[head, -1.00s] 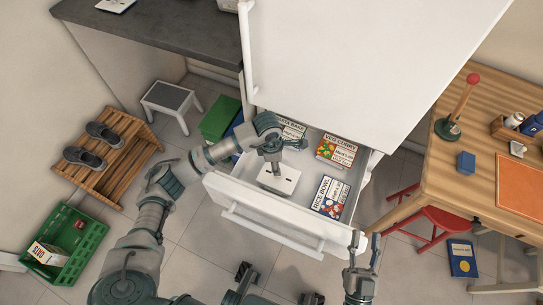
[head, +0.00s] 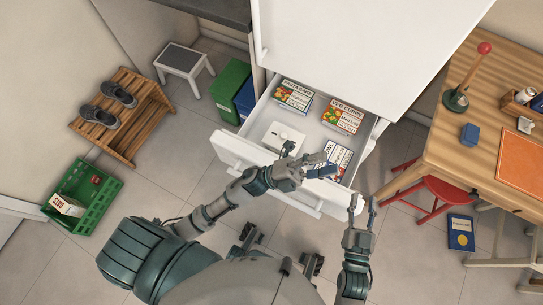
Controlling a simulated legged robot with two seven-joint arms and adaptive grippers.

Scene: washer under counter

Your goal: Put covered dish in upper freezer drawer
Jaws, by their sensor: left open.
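The white covered dish (head: 283,137) sits inside the open upper freezer drawer (head: 237,150), toward its left front, with a small dark spot on its lid. My left gripper (head: 328,168) is open and empty above the drawer's front right part, to the right of the dish and apart from it. It partly hides a frozen food box (head: 340,153).
Two more food boxes, a pasta bake box (head: 295,95) and a veg curry box (head: 343,115), lie at the drawer's back. The wooden table (head: 450,150) and red stool (head: 432,195) stand right. Green and blue bins (head: 231,88) stand left of the drawer.

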